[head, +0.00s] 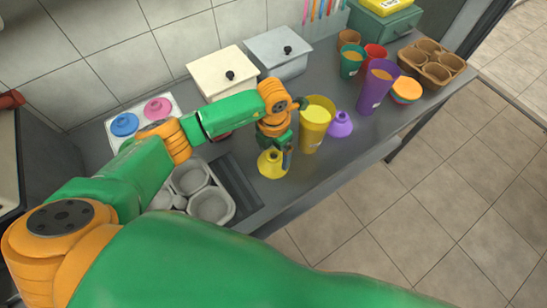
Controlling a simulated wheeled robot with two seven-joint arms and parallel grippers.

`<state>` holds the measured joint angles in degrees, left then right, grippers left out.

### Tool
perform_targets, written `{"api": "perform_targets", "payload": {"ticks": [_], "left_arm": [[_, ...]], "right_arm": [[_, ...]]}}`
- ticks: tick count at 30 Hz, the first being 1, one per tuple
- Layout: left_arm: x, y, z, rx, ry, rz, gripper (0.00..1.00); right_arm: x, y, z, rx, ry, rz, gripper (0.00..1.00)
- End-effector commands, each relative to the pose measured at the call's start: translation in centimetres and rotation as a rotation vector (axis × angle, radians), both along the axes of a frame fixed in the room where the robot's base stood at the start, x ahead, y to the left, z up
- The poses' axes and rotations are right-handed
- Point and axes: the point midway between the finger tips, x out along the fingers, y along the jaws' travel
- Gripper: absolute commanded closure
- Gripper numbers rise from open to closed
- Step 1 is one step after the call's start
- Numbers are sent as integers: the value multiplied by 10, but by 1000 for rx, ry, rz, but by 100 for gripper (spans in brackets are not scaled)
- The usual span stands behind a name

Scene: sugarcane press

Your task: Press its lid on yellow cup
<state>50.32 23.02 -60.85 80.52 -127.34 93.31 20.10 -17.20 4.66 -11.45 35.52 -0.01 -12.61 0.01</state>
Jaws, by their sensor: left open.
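The yellow cup (313,132) stands upright on the grey counter, its open top showing pale yellow contents. A yellow lid (271,165), dome-shaped with a knob on top, sits on the counter to the left of the cup, nearer the front edge. My left gripper (283,152) is open and points down right at the lid, between it and the cup. The gripper partly covers the lid's upper part, and I cannot tell whether the fingers touch it. My right gripper is out of the picture.
A purple lid (340,125) sits close to the right of the yellow cup. A purple cup (374,90), red and green cups, stacked coloured lids (406,89) and a brown cup tray (432,64) stand further right. A grey tray (211,206) lies left of the lid. The counter's front edge is close.

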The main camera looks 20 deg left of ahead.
Motion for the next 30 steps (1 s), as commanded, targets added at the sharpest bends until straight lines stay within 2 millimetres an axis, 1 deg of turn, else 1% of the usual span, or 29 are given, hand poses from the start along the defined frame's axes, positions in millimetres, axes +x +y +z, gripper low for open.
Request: {"api": "perform_targets", "payload": {"ticks": [8, 9, 11, 12, 14, 15, 17, 18, 19, 28, 30], "left_arm": [[0, 0, -1, 0, 0, 0, 6], [0, 0, -1, 0, 0, 0, 9], [0, 0, -1, 0, 0, 0, 25], [0, 0, -1, 0, 0, 0, 36], [0, 0, 0, 0, 0, 0, 52], [0, 0, 0, 0, 0, 0, 63], [0, 0, 0, 0, 0, 0, 79], [0, 0, -1, 0, 0, 0, 90], [0, 0, -1, 0, 1, 0, 95], [-1, 0, -1, 0, 2, 0, 98], [-1, 0, -1, 0, 3, 0, 100]], "right_arm": [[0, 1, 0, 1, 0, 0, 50], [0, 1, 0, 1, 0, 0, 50], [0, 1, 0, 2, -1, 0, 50], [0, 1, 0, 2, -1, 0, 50], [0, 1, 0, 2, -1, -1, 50], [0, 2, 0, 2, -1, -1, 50], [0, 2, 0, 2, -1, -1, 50], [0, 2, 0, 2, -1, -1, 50], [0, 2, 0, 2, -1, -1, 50], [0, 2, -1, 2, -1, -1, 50], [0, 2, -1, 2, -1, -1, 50]]}}
